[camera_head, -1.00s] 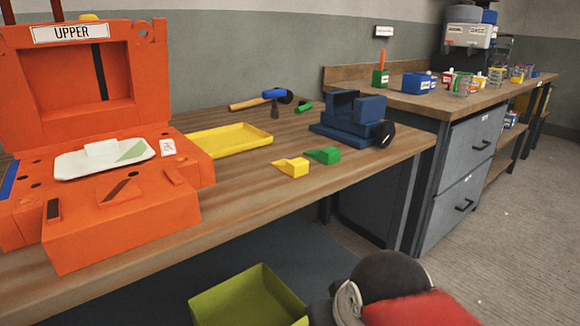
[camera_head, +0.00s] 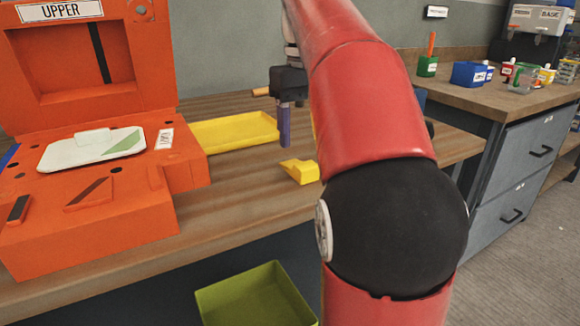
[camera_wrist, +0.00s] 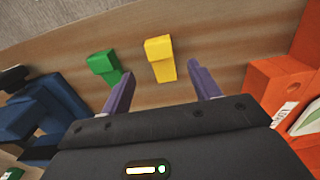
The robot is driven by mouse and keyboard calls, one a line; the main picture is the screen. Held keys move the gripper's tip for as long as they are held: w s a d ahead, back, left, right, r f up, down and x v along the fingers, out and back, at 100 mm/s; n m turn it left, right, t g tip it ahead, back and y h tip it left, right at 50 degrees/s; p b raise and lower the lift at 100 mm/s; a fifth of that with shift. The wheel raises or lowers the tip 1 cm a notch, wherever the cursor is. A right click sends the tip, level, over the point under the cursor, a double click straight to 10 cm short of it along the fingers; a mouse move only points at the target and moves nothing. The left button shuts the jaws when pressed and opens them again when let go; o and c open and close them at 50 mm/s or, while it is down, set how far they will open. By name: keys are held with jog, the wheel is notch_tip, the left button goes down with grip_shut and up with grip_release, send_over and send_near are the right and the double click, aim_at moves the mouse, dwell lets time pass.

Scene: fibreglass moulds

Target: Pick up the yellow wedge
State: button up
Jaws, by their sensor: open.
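The yellow wedge (camera_head: 300,171) lies on the wooden bench, in front of the yellow tray, and its right end is close to my arm in the head view. In the wrist view the yellow wedge (camera_wrist: 161,58) lies beyond my fingertips, roughly between their lines. My gripper (camera_wrist: 160,80) is open and empty, with two purple fingers apart. In the head view my gripper (camera_head: 284,130) is above the bench by the right end of the tray, behind the wedge. A green wedge (camera_wrist: 104,66) lies left of the yellow one in the wrist view; my arm hides it in the head view.
A yellow tray (camera_head: 235,133) lies behind the wedge. An orange mould (camera_head: 95,220) marked UPPER stands at left. A blue vise-like object (camera_wrist: 40,108) is at left in the wrist view. An olive bin (camera_head: 255,298) is below the bench front.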

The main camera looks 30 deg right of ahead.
aim_at(306, 165)
jog(key=f, duration=0.2)
jog(key=f+b, duration=0.1)
jog(key=f, duration=0.3)
jog(key=shift+s+f+b, duration=0.35)
jog(key=shift+c, duration=0.4)
jog(key=c, duration=1)
